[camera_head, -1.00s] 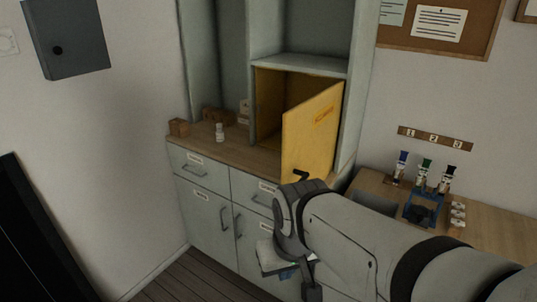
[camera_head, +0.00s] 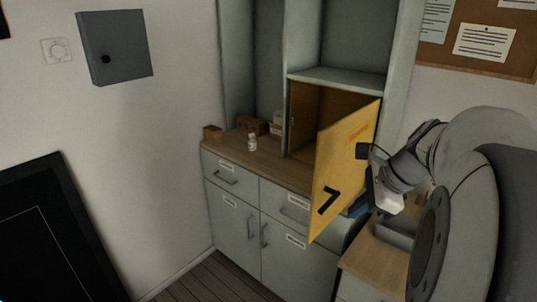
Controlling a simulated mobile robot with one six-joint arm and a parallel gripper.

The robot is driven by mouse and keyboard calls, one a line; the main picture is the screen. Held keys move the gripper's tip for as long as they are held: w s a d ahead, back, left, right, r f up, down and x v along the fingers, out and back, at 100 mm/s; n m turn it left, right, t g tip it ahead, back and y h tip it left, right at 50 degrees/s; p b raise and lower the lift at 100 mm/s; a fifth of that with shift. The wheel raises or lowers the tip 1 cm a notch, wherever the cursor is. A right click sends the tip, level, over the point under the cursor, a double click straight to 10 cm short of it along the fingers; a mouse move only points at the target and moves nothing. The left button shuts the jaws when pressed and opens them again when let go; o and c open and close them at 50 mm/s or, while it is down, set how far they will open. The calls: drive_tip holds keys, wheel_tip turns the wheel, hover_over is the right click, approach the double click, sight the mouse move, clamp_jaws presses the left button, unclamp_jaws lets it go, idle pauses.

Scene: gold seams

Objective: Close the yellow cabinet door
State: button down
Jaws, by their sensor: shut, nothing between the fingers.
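The yellow cabinet door (camera_head: 340,165) stands ajar, swung out from the yellow-lined compartment (camera_head: 304,112). Its outer face is toward me, with a black handle (camera_head: 327,201) low near the free edge and a label higher up. The dark gap into the compartment shows left of the door. My gripper (camera_head: 366,196) is at the right of the door's outer face, right of the handle. Its fingers are shut and hold nothing. The fingertips are small and partly hidden, so I cannot tell whether they touch the door.
The wooden counter (camera_head: 232,150) holds a white bottle (camera_head: 252,142) and small brown boxes (camera_head: 249,125). Grey drawers and cupboards (camera_head: 236,227) stand below. A wooden side table (camera_head: 372,262) is at lower right, partly behind my arm.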

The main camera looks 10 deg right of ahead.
drive_tip(key=w+d+r+m+t, duration=0.1)
drive_tip(key=d+r+m+t, duration=0.15)
drive_tip(key=d+m, duration=0.5)
drive_tip(key=w+a+f+p, duration=0.1)
drive_tip(key=w+a+f, duration=0.4)
drive_tip(key=w+f, duration=0.2)
drive_tip(key=shift+w+a+f+n+y+p, duration=0.35)
drive_tip(key=shift+w+a+n+p, duration=0.1)
drive_tip(key=shift+w, duration=0.2)
drive_tip(key=shift+d, duration=0.1)
